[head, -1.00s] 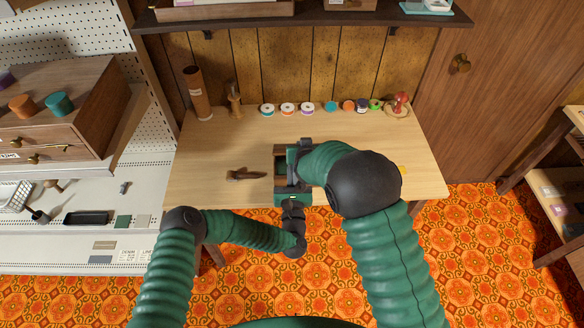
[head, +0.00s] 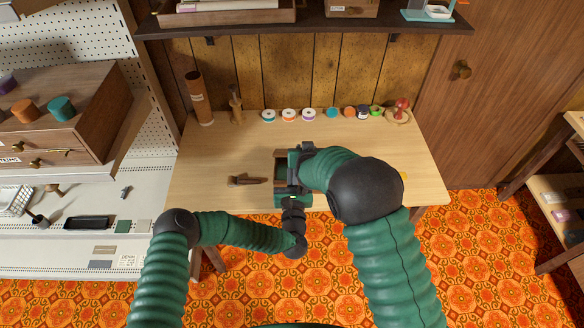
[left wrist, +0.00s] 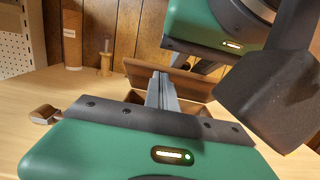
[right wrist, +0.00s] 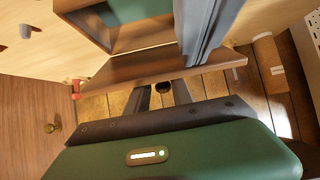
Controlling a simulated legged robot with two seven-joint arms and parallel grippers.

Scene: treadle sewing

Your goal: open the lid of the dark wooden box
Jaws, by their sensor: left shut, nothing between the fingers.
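The dark wooden box (head: 281,157) is at the middle of the table, largely hidden by my grippers in the head view. The lid (left wrist: 150,74) also shows tilted up in the left wrist view. My left gripper (left wrist: 161,80) is shut and empty, its fingers reaching over the box close to the lid. My right gripper (right wrist: 163,92) is open, its fingertips just behind the lid; contact is unclear.
A brown wooden tool (head: 245,180) lies left of the box. Several thread spools (head: 289,115) line the back of the table, with a brown tube (head: 199,98) and a wooden stand (head: 236,104) at the back left. A shelf (head: 300,25) hangs above. The table's right part is mostly clear.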

